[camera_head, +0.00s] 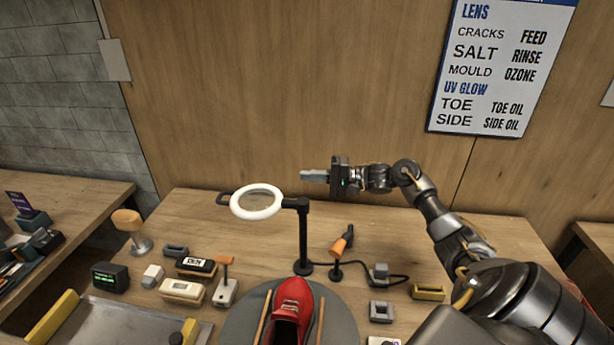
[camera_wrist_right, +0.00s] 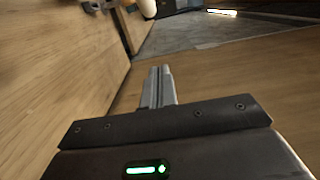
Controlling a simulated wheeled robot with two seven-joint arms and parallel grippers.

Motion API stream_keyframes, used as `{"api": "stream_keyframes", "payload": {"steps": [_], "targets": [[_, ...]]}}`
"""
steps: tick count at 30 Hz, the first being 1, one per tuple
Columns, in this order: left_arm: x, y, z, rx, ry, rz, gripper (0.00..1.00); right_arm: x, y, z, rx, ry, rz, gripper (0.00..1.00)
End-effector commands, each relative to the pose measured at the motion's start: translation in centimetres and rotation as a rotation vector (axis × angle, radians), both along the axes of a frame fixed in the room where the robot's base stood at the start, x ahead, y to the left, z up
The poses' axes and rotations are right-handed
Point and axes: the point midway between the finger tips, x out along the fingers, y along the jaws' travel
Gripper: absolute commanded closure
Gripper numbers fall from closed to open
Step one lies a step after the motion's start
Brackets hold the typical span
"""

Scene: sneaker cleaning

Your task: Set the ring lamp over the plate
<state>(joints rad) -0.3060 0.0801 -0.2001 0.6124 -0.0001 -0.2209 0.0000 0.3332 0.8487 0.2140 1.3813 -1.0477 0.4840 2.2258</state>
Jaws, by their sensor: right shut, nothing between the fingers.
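The ring lamp (camera_head: 257,203) has a white ring head on a black arm and upright post. Its post stands on the table behind the plate, and its head reaches out to the left. The round grey plate (camera_head: 235,323) is at the bottom middle, with a red sneaker (camera_head: 292,306) on it. In the head view the ring appears above and left of the sneaker. My right gripper (camera_head: 305,176) is shut and empty, raised above and behind the lamp post, apart from it. It also shows shut in the right wrist view (camera_wrist_right: 160,75). My left gripper is out of view.
Several small devices, including a labelled box (camera_head: 196,265), crowd the left. A metal tray (camera_head: 125,325) is front left. The table's back right is clear.

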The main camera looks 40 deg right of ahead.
Motion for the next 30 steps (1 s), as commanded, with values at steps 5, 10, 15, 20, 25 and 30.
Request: {"api": "stream_keyframes", "payload": {"steps": [5,10,15,20,25,30], "targets": [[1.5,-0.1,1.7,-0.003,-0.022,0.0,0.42,2.7,2.6,0.5,0.004,0.0,0.0,1.0],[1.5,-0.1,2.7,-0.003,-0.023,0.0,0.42,5.1,5.0,0.4,0.003,0.0,0.0,1.0],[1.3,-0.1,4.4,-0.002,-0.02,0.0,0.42,4.0,7.1,0.4,-0.001,0.003,0.0,1.0],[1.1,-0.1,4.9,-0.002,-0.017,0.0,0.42,3.4,8.2,0.2,-0.002,0.002,-0.002,1.0],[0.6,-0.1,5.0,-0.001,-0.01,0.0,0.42,3.2,8.5,0.1,-0.003,0.0,-0.004,1.0],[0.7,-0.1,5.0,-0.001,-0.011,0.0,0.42,3.1,8.5,0.0,-0.004,0.001,-0.004,1.0]]}}
